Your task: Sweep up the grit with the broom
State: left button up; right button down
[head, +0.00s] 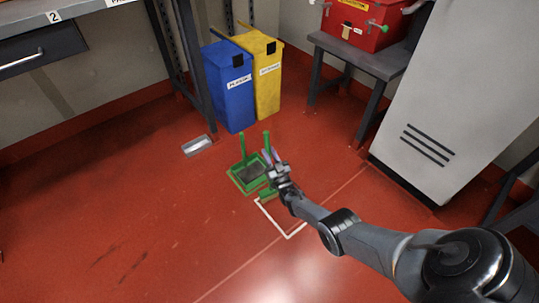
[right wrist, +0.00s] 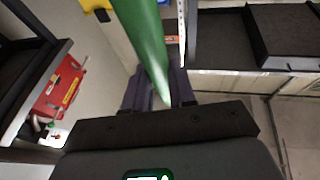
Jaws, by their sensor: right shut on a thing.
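The green broom (head: 266,193) stands with its head low at the floor, right beside the green dustpan (head: 236,183). My right gripper (head: 271,160) is shut on the broom's handle. In the right wrist view the green handle (right wrist: 148,40) runs between the fingers of my right gripper (right wrist: 160,90). The dustpan has its own upright green handle (head: 242,146) and a dark grey inside. I cannot make out grit on the floor or tell whether any lies in the pan. My left gripper is not in view.
A white-outlined area (head: 289,237) is marked on the red floor. A blue bin (head: 231,100) and a yellow bin (head: 268,90) stand behind. A grey cabinet (head: 440,110) is at the right. A small metal plate (head: 197,145) lies left. The left floor is open.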

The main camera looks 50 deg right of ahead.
aim_at(268, 140)
jog(key=shift+r, duration=0.2)
jog(key=shift+r+p, duration=0.45)
notch_tip(268, 140, up, 4)
jog(key=p, duration=0.4)
jog(key=shift+r, duration=0.1)
jog(key=shift+r+p, duration=0.4)
jog(key=shift+r, duration=0.05)
